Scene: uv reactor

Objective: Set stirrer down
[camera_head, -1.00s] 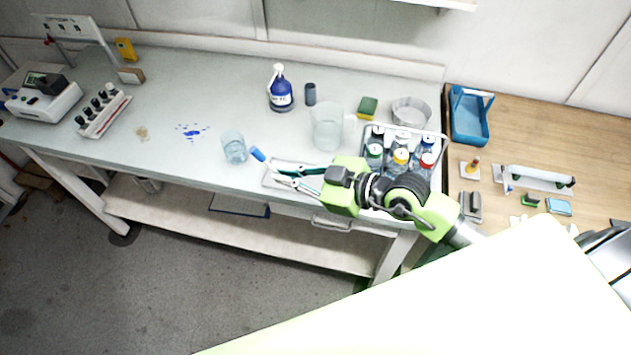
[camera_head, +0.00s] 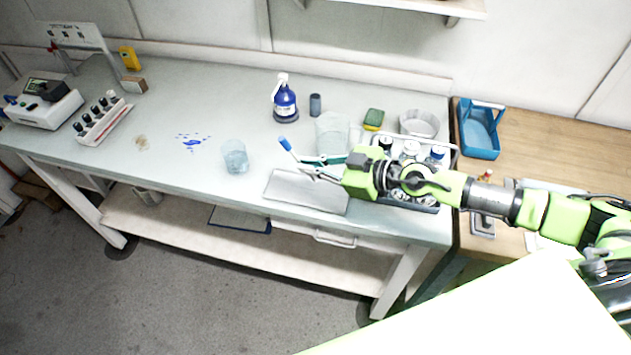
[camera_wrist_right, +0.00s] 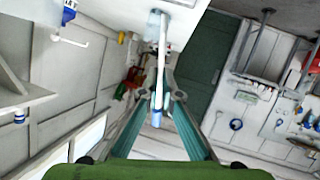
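The stirrer (camera_head: 295,155) is a thin pale rod with a blue end. My right gripper (camera_head: 314,171) is shut on it, and it slants with the blue end toward the back left. In the right wrist view the stirrer (camera_wrist_right: 161,60) runs between the teal fingertips (camera_wrist_right: 158,95). A flat grey tray (camera_head: 300,196) lies at the table's front edge, just below and in front of the gripper in the picture. The height of the stirrer above the table is hard to tell. My left gripper is out of view.
A glass with clear liquid (camera_head: 235,158) stands left of the tray. A large clear beaker (camera_head: 330,130) stands behind the gripper. A bottle rack (camera_head: 452,160) sits under my right arm. A blue bottle (camera_head: 285,103) and a sponge (camera_head: 373,119) stand farther back.

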